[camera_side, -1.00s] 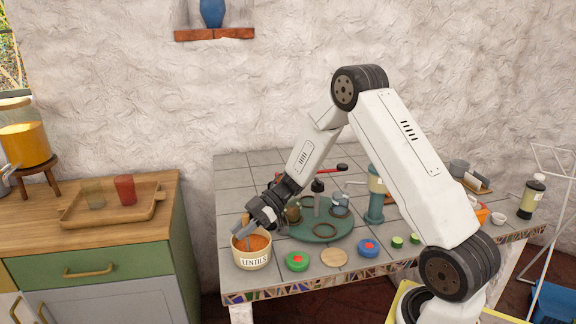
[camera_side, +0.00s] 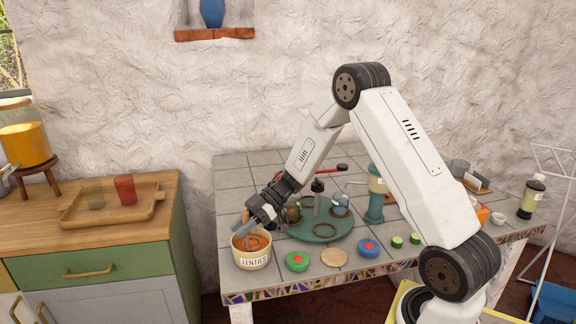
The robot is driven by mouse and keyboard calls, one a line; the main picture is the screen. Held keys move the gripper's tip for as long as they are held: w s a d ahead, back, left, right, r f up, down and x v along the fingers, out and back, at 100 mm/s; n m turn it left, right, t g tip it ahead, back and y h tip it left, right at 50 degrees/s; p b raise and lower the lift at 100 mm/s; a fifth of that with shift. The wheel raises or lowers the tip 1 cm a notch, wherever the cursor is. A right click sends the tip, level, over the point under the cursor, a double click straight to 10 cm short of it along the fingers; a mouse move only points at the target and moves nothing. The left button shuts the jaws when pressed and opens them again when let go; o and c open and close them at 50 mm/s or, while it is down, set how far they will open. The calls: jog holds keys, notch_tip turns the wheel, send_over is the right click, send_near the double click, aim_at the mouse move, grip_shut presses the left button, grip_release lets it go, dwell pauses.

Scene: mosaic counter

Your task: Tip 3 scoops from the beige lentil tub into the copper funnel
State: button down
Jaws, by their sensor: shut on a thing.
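The beige lentil tub (camera_side: 252,263), labelled LENTILS, stands at the table's front left corner with orange-brown lentils inside. My gripper (camera_side: 260,222) is above the tub, pointing down at it, and is shut on a scoop. A short tan handle (camera_side: 245,217) shows at the gripper's left. The scoop's bowl is low at the tub's mouth and too small to make out; I cannot tell how full it is. A round brownish thing (camera_side: 294,214) stands just right of the gripper on a green round base; I cannot tell whether it is the copper funnel.
The green base (camera_side: 299,233) carries a grey post and dark rings. A teal grinder-like cylinder (camera_side: 375,204) stands to the right. Bare tiles (camera_side: 232,183) lie behind the tub.

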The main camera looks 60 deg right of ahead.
notch_tip(320, 180, up, 7)
dwell(1.0)
dwell(0.3)
notch_tip(320, 180, up, 13)
jog(key=w+d, duration=0.2)
jog(key=d, duration=1.7)
jog(key=shift+w+f, duration=0.1)
jog(key=shift+f, duration=2.35)
